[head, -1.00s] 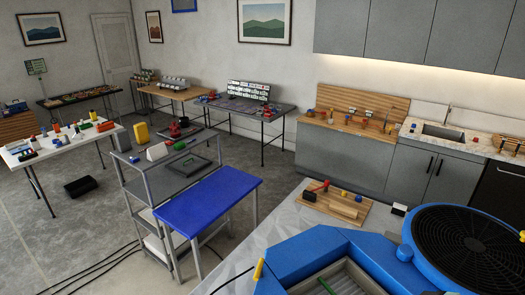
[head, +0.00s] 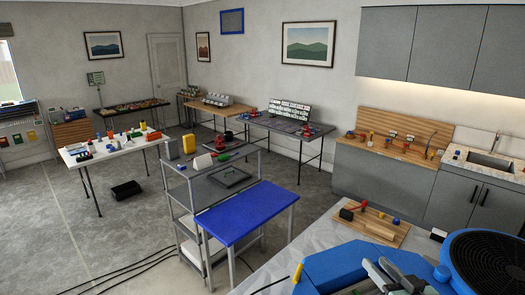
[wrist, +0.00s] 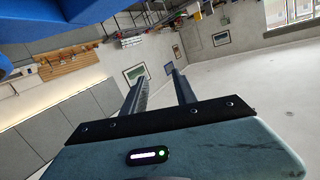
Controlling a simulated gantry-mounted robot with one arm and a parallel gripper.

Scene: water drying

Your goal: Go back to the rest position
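My gripper (wrist: 160,76) shows in the wrist view with its two dark fingers apart and nothing between them. The wrist view is tilted, and the fingers point toward the far wall and its framed pictures. In the head view, grey pieces (head: 388,274) show at the bottom edge over the blue machine (head: 335,264); I cannot tell whether they are part of my gripper. The machine has a round black grille (head: 490,262) at the right. A blue surface also shows at the upper left of the wrist view (wrist: 62,50).
A blue-topped table (head: 245,214) and a grey shelf rack (head: 185,205) stand left of the machine. A wooden board (head: 378,232) with small objects lies on the pale worktop. Grey cabinets (head: 380,185) line the right wall. Open floor (head: 110,235) lies at the left.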

